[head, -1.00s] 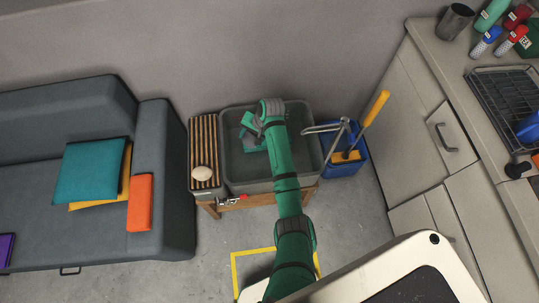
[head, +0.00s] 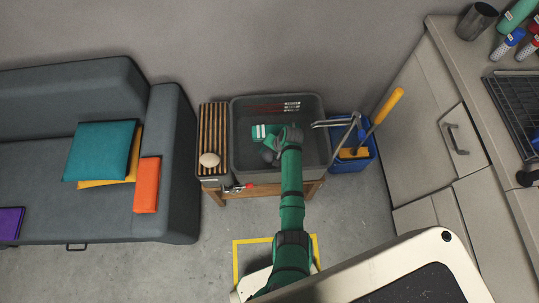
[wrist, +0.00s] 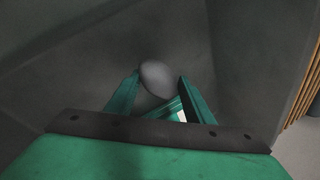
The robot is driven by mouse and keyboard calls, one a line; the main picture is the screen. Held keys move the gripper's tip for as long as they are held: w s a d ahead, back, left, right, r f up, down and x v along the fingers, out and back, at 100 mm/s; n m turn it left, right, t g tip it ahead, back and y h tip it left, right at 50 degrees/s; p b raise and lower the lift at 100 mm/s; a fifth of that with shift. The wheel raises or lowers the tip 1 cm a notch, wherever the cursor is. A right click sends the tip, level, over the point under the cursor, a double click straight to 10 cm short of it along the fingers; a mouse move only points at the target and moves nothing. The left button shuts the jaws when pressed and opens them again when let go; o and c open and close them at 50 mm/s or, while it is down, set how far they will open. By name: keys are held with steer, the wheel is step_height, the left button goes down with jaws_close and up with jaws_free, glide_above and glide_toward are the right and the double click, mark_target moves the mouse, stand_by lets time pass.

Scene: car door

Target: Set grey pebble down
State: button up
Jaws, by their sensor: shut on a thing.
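A grey pebble (wrist: 158,78) shows in the wrist view between the two green fingers of my gripper (wrist: 160,84). The gripper is shut on it. In the head view my gripper (head: 268,150) is over the inside of a deep grey basin (head: 240,170). My wrist and arm hide part of the basin floor, and the pebble cannot be made out clearly there. In the wrist view the basin's dark walls surround the pebble; its height above the floor is hard to tell.
A slatted wooden rack (head: 214,125) with a pale rounded stone (head: 209,160) is left of the basin. A blue bucket (head: 352,165) with a yellow-handled tool stands right. Red-and-white items (head: 275,107) lie at the basin's back. A grey sofa (head: 170,200) is further left.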

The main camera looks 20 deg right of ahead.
steer(key=shift+f, duration=1.15)
steer(key=shift+f, duration=0.15)
steer(key=o, duration=1.4)
steer(key=v, duration=1.2)
steer(key=shift+w+r, duration=0.15)
steer(key=shift+r, duration=0.05)
